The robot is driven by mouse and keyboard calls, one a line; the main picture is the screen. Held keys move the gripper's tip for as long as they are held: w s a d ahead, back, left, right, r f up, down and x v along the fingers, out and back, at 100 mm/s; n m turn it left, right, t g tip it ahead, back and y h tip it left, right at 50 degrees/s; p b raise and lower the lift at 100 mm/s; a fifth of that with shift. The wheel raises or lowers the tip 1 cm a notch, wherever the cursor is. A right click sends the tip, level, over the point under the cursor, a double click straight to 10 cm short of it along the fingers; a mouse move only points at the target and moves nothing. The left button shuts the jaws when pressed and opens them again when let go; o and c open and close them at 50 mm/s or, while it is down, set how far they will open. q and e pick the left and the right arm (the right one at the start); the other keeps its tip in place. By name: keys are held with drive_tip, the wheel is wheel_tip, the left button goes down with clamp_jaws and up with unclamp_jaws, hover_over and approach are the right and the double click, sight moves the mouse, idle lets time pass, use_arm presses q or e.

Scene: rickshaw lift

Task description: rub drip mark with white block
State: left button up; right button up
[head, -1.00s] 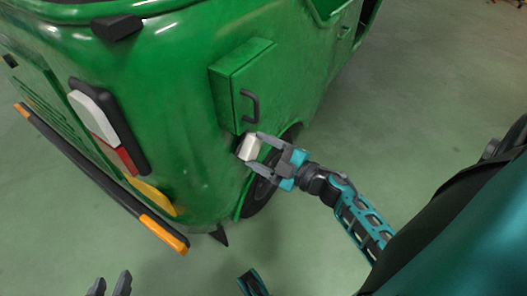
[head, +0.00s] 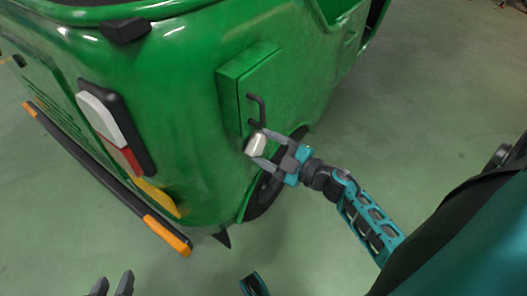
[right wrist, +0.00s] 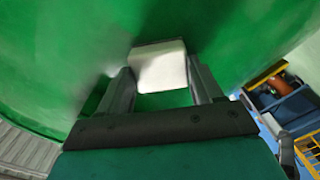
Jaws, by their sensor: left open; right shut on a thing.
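My right gripper (head: 268,147) is shut on a white block (head: 257,142), held at the side of the green rickshaw (head: 190,110), just below a green box with a dark handle. In the right wrist view the white block (right wrist: 160,66) sits between the two fingers (right wrist: 160,88), close against the green panel. I cannot tell whether it touches. A dark smudge (right wrist: 103,68) shows on the panel left of the block in the right wrist view; I cannot tell if it is the drip mark or shadow. My left gripper (head: 111,284) is open and empty at the bottom edge of the head view.
The green box with its handle (head: 256,107) juts out right above the block. A wheel (head: 263,193) is below it. A tail light (head: 112,125) and a bumper (head: 110,180) are to the left. The floor (head: 440,110) to the right is clear.

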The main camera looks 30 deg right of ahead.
drive_tip(key=shift+w+d, duration=0.2)
drive_tip(key=shift+d, duration=0.3)
drive_tip(key=shift+w+d, duration=0.15)
drive_tip(key=shift+d, duration=0.35)
drive_tip(key=shift+s+a+r+p, duration=0.25)
drive_tip(key=shift+a+r+p, duration=0.7)
drive_tip(key=shift+p, duration=0.35)
drive_tip(key=shift+s+a+f+p, duration=0.1)
drive_tip(key=shift+s+a+p, duration=0.1)
drive_tip(key=shift+a, duration=0.35)
drive_tip(key=shift+s+a+f+p, duration=0.1)
drive_tip(key=shift+s+a, duration=0.05)
drive_tip(key=shift+a, duration=0.35)
drive_tip(key=shift+r+p, duration=0.85)
drive_tip(key=shift+p, duration=0.05)
drive_tip(key=shift+d+f, duration=0.1)
drive_tip(key=shift+d, duration=0.2)
drive_tip(key=d, duration=0.1)
drive_tip(key=w+d, duration=0.1)
drive_tip(key=d, duration=0.1)
drive_tip(key=shift+w+d+b, duration=0.1)
drive_tip(key=shift+d+b, duration=0.15)
drive_tip(key=shift+b, duration=0.05)
